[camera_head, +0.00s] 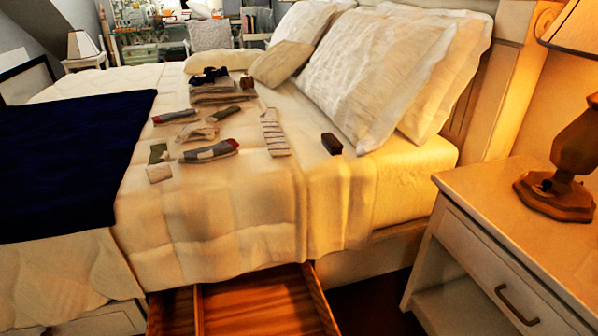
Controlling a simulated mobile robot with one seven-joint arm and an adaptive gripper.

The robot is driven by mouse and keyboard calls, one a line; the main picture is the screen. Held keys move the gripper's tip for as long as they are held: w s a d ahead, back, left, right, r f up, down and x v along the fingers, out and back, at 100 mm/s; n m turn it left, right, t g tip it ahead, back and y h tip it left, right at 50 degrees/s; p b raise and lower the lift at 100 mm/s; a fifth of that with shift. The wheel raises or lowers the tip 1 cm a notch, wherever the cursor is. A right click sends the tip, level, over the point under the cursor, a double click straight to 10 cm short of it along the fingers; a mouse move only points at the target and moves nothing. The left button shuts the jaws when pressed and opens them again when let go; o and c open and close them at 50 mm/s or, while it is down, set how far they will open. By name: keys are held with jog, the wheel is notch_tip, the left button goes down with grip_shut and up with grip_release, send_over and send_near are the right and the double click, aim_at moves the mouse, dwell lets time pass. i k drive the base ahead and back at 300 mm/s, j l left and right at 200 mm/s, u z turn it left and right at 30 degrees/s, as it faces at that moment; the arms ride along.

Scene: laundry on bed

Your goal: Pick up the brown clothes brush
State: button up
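A small dark brown block-shaped thing (332,144), which looks like the clothes brush, lies on the bed (408,168) near its right side, just in front of the pillows. Nothing touches it from above. It is too small here for bristles to be made out. Another small brown thing (246,82) sits farther back beside a stack of folded cloth (218,95); I cannot tell what it is. My gripper is not in view.
A striped cloth (275,133) and several rolled or folded garments lie left of the brush. Large pillows (380,75) stand behind it. An open drawer (262,305) juts out below the bed. A nightstand (500,205) with a lamp (572,165) stands at right.

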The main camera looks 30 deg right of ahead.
aim_at(330, 141)
jog(key=i+l+z, duration=0.2)
jog(key=i+l, duration=0.2)
jog(key=l, duration=0.2)
jog(key=i+l+z, duration=0.25)
jog(key=i+l, duration=0.2)
jog(key=l, duration=0.1)
